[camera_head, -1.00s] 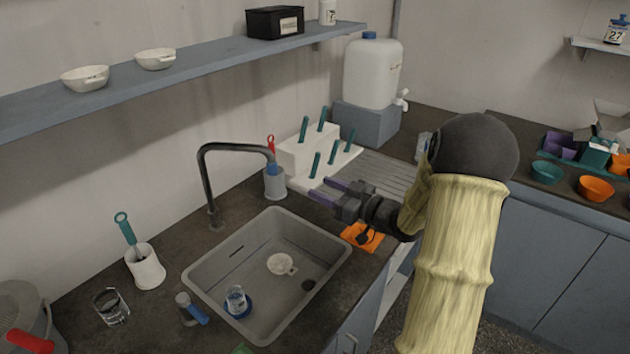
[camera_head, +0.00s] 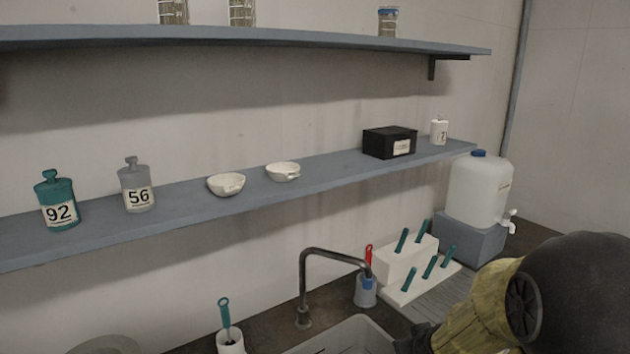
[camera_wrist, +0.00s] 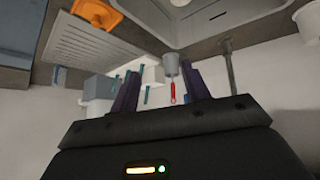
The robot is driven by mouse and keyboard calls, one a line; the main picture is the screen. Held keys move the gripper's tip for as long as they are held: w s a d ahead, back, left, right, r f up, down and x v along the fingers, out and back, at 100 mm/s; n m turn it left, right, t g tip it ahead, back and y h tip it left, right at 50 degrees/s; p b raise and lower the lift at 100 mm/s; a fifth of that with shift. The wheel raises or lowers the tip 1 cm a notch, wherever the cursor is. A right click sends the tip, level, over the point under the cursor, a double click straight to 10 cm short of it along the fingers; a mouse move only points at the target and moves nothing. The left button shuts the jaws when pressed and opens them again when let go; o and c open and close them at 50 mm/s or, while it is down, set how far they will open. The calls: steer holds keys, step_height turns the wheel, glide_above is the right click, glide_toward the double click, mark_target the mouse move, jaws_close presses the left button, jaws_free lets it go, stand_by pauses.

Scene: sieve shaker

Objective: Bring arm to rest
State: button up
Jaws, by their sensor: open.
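My gripper (camera_wrist: 160,92) shows in the wrist view with its two dark purple fingers apart and nothing between them. Behind the gap stand a grey cup (camera_wrist: 171,64) with a red-handled tool and a white rack (camera_wrist: 152,73) with teal-handled tools. The sink (camera_head: 350,335) shows only in part at the bottom edge.
A black faucet (camera_head: 304,285) rises behind the sink. The white rack (camera_head: 405,258) and a white water container (camera_head: 480,190) on a grey block stand near my arm. A blue-grey shelf (camera_head: 325,178) holds bowls, numbered bottles and a black box.

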steer(key=s+a+g+p, duration=0.1)
steer(key=s+a+g, duration=0.1)
steer(key=s, duration=0.5)
steer(key=s+a+r+m+g+p, duration=0.1)
steer(key=s+a+g, duration=0.2)
steer(key=s, duration=0.3)
steer(key=shift+s+a+r+m, duration=0.15)
steer(key=shift+s+a+m, duration=0.05)
steer(key=shift+s+m, duration=0.15)
